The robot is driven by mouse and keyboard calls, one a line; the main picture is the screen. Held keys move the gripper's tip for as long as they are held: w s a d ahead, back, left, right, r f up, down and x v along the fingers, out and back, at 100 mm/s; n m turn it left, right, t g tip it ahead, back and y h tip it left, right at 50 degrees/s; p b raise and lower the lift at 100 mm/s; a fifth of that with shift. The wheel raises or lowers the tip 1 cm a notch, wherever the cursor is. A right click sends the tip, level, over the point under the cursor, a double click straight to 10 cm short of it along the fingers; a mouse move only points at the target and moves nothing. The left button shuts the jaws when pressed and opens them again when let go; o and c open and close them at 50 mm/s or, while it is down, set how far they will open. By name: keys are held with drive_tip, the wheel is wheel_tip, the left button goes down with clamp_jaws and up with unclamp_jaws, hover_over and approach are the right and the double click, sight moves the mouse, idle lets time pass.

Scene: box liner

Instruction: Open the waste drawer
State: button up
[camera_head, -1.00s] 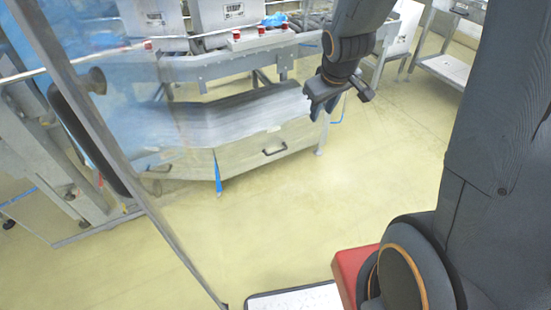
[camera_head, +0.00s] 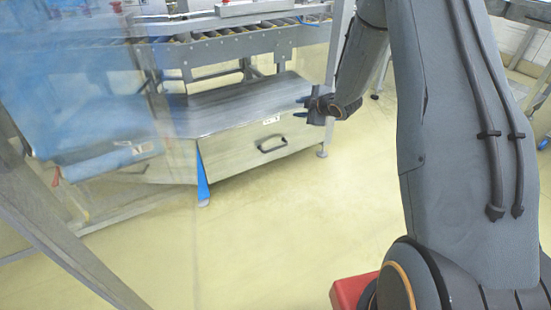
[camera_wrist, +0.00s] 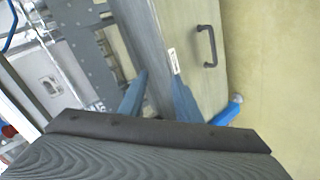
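The waste drawer (camera_head: 230,160) is the pale metal front of a low cabinet under the conveyor, with a dark handle (camera_head: 271,144) in its middle. The drawer looks shut. In the wrist view the drawer front (camera_wrist: 198,75) is at upper centre-right, and the handle (camera_wrist: 208,45) stands out from it. My gripper (camera_head: 303,108) is to the right of and above the handle in the head view, near the cabinet's right top edge. Its two fingers (camera_wrist: 158,84) show apart in the wrist view with nothing between them. The handle is outside the fingers.
The roller conveyor (camera_head: 230,48) runs above the cabinet top (camera_head: 245,100). A transparent panel with a metal frame (camera_head: 70,245) stands at left. The yellow floor (camera_head: 280,220) before the drawer is clear.

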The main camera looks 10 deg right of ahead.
drive_tip(key=w+f+n+y+b, duration=0.4)
drive_tip(key=f+b, duration=0.5)
drive_tip(key=f, duration=0.6)
drive_tip(key=n+y+b, duration=0.3)
drive_tip(key=n+b, duration=0.2)
drive_tip(key=b, duration=0.3)
approach(276, 148)
drive_tip(key=w+a+f, duration=0.1)
drive_tip(key=w+f, duration=0.1)
drive_tip(key=shift+t, duration=0.4)
drive_tip(key=shift+r+b+x, duration=0.15)
drive_tip(key=shift+b+x, duration=0.7)
drive_tip(key=shift+x, duration=1.15)
drive_tip(key=shift+r+b+x, duration=0.1)
drive_tip(key=shift+b+x, duration=0.7)
drive_tip(key=shift+x, duration=1.2)
drive_tip(key=shift+a, duration=0.15)
drive_tip(key=shift+c, duration=0.3)
clamp_jaws()
drive_tip(key=shift+s, duration=0.1)
